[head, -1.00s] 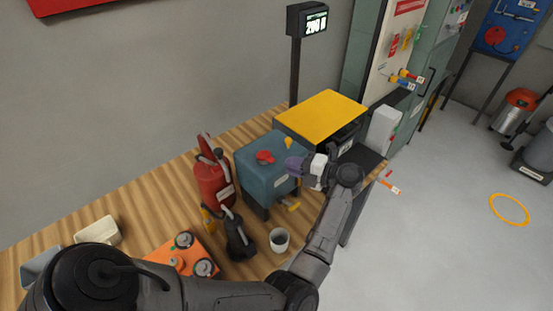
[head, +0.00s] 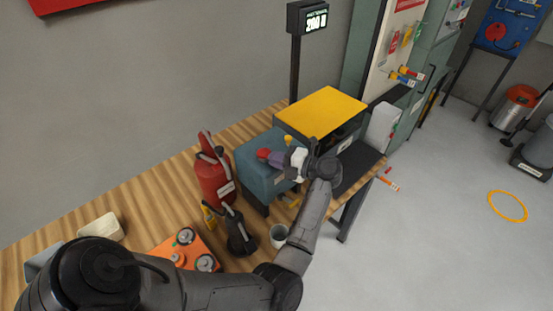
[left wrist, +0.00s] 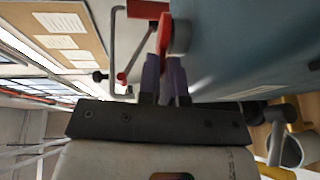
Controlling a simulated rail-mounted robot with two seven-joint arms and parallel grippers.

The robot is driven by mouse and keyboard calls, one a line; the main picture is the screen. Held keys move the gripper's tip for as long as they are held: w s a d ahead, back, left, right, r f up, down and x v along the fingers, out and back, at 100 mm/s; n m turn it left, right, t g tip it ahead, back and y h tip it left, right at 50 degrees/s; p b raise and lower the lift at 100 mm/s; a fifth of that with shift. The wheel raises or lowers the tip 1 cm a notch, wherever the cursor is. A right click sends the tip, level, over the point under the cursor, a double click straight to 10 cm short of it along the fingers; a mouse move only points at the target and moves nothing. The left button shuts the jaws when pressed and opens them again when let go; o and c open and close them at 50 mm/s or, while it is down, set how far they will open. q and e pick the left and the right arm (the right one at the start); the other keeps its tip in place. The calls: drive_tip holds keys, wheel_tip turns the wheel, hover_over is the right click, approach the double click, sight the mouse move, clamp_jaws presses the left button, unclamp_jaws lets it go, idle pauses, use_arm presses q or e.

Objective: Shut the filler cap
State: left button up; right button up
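The blue tank (head: 262,180) stands on the wooden bench. The red filler cap (head: 263,153) is on its top. My left gripper (head: 276,159) has its purple fingertips right beside the cap, on its right side. In the left wrist view the two fingers (left wrist: 164,78) are close together with a narrow gap. Their tips meet the edge of a red part (left wrist: 163,36) of the cap, next to a grey collar (left wrist: 181,36) on the tank. I cannot tell whether the fingers grip it. My right gripper is not in view.
A red extinguisher (head: 211,178) stands left of the tank, with a dark can (head: 239,236) in front. A grey cup (head: 278,235) stands near the bench's front edge. A yellow-topped box (head: 320,112) is behind the tank. An orange plate (head: 185,253) lies at lower left.

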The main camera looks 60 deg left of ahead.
use_arm(q)
clamp_jaws()
drive_tip(key=shift+f+y+b, duration=0.3)
drive_tip(key=shift+f+b, duration=0.25)
drive_tip(key=shift+b, duration=0.45)
drive_tip(key=shift+f+n+g+y+b, duration=0.1)
drive_tip(key=shift+n+g+y+b, duration=0.2)
drive_tip(key=shift+g+b, duration=0.15)
drive_tip(key=shift+o, duration=1.4)
unclamp_jaws()
